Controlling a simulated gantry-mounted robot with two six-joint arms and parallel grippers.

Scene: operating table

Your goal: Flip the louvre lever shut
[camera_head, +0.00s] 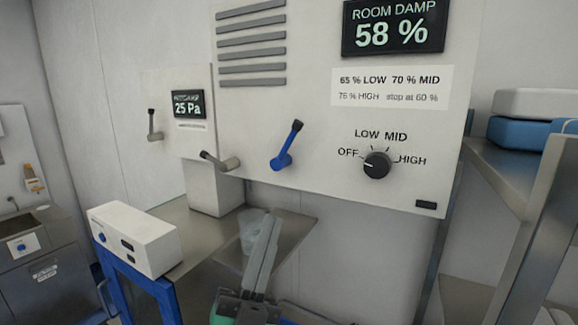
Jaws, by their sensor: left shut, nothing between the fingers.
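The louvre (251,43), a stack of grey slats, is on the white wall panel. Below it, a blue lever (283,156) with a black grip is tilted up and to the right. A grey lever (223,162) beside it points left, its dark tip slightly raised. Another grey lever (154,127) stands upright on the smaller panel to the left. No label shows which lever belongs to the louvre. My left gripper (271,222) is shut and empty, pointing up below the blue lever and apart from it. My right gripper is out of view.
A black knob (376,165) points toward OFF; the damp display (393,27) above reads 58 %. A white box (134,239) sits on a metal table (196,231), with a clear cup (251,232) behind my gripper. A metal shelf (523,168) stands at right.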

